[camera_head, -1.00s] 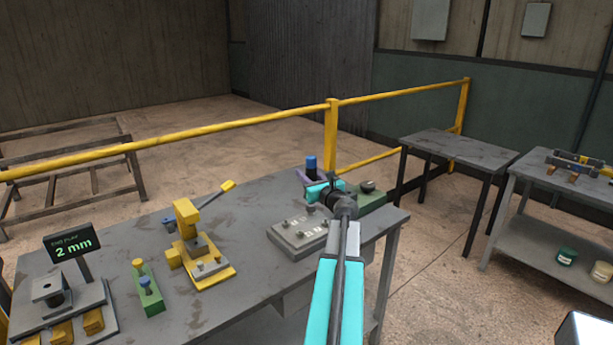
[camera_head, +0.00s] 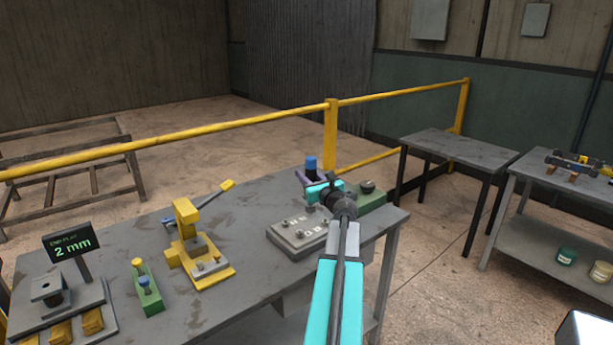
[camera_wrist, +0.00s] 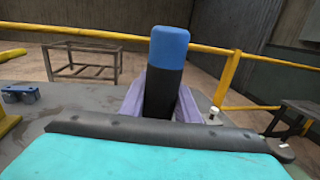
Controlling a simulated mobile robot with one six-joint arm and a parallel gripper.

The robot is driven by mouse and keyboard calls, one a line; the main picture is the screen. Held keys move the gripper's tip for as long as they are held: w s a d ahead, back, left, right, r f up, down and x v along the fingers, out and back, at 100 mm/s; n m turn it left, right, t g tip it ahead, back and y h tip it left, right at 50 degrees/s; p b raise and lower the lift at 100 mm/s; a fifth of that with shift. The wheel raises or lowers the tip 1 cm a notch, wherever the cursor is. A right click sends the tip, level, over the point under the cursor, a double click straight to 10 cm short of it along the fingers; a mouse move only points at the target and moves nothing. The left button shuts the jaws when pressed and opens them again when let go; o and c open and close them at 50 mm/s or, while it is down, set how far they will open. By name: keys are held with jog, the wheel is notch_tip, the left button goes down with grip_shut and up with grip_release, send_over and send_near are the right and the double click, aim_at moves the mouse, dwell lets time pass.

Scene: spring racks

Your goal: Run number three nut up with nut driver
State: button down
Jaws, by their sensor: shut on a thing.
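The nut driver shows a black shaft and a blue end (camera_head: 311,162). In the wrist view its blue-topped handle (camera_wrist: 167,70) stands upright between the purple-grey fingers of my gripper (camera_wrist: 160,105). In the head view my gripper (camera_head: 308,178) is shut on the driver, above the far right part of the bench. The grey nut plate (camera_head: 297,238) lies on the bench in front of and below my gripper, with several small nuts or studs and labels on top. The number labels are too small to read. The driver's lower end is hidden by my arm and gripper.
A yellow lever press (camera_head: 190,240) stands mid-bench. A green holder (camera_head: 149,292) with knobbed pins and a "2 mm" display (camera_head: 73,245) are to its left. A green block (camera_head: 376,198) sits right of my gripper. A yellow rail (camera_head: 250,120) runs behind the bench.

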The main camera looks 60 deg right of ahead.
jog(key=shift+f+b, duration=1.05)
jog(key=shift+f, duration=0.05)
dwell(3.1)
jog(key=shift+r, duration=0.15)
jog(key=shift+r+p, duration=2.35)
jog(key=shift+r, duration=1.15)
